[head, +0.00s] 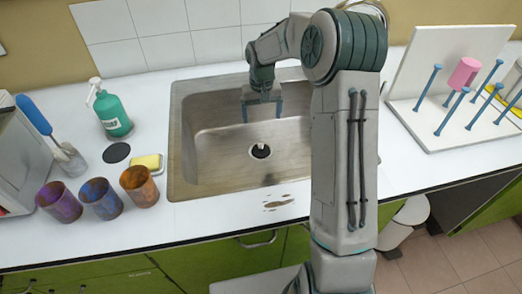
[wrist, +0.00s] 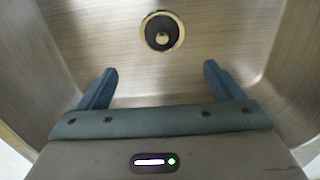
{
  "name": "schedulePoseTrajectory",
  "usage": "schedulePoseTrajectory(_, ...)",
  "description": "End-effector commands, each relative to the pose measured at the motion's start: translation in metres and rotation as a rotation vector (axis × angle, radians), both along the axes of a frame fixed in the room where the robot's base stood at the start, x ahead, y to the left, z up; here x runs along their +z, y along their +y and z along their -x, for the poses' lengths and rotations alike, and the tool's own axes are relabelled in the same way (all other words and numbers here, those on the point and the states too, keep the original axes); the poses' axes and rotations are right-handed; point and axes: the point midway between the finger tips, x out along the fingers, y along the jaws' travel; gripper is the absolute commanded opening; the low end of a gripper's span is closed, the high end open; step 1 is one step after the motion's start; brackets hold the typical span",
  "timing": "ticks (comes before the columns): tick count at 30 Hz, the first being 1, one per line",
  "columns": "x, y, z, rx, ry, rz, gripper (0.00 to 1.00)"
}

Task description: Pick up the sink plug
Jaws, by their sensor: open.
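The steel sink (head: 210,165) is set in the white counter. At the drain in its floor is a round dark piece with a pale upright knob, which looks like the sink plug (head: 260,151). In the wrist view the plug (wrist: 161,31) is a dark disc with a small knob, inside a shiny ring, at top centre. My gripper (head: 262,110) is inside the sink area, above and behind the plug. In the wrist view my gripper (wrist: 160,72) is open and empty, its blue fingers wide apart. The plug lies beyond the fingertips, roughly centred between them, not touched.
Left of the sink are a green soap bottle (head: 113,115), a flat black disc (head: 116,152), a yellow sponge (head: 147,163) and three cups (head: 101,199). A white peg rack (head: 463,124) stands on the right. The sink walls surround my gripper.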

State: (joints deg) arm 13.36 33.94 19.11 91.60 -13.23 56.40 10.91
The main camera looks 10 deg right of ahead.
Motion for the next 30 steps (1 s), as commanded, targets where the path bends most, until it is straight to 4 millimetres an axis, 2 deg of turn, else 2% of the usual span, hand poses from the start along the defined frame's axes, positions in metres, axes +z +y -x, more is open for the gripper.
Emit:
schedulePoseTrajectory(5, -0.019, 0.000, -0.007, -0.004, 0.007, -0.009, 0.87)
schedulePoseTrajectory(15, -0.081, 0.000, -0.006, -0.004, 0.009, -0.009, 0.87)
schedulePoseTrajectory(23, -0.101, 0.000, -0.005, -0.004, 0.007, -0.008, 0.87)
schedulePoseTrajectory(30, -0.136, 0.002, -0.001, -0.005, 0.009, -0.008, 0.87)
